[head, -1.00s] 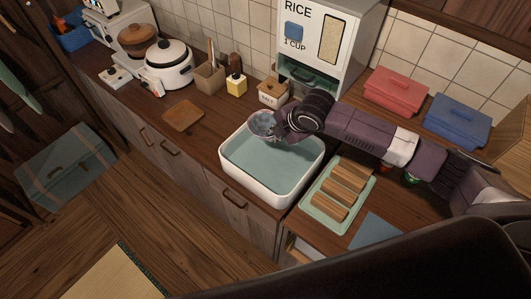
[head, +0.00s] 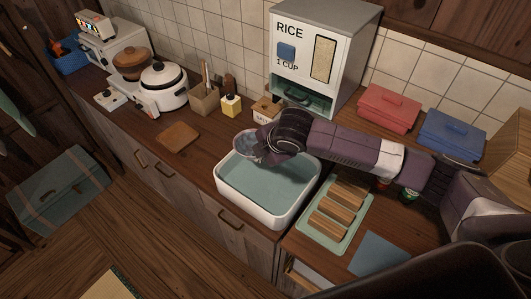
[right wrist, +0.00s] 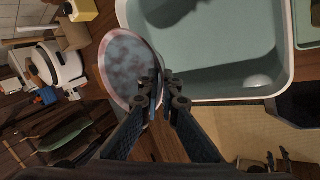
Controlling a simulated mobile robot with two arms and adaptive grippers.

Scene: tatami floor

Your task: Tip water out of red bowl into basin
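The red bowl shows a pinkish-red rim and a mottled blue-grey inside in the right wrist view (right wrist: 128,68). In the head view it looks greyish (head: 245,146), over the back left rim of the white basin (head: 222,188). The basin has pale blue-green water or lining inside. My right gripper (right wrist: 165,80) is shut on the bowl's rim. The bowl's exact tilt is hard to tell; no falling stream shows. Small dark finger-like shapes low in the right wrist view may be my left gripper (right wrist: 277,158); they are too small to read.
A rice dispenser (head: 312,50) and a salt box (head: 265,110) stand behind the basin. A green tray (head: 323,234) with wooden pieces lies close to its right. Red (head: 389,107) and blue (head: 452,134) lidded boxes stand farther right. A wooden board (head: 179,137) lies to the left.

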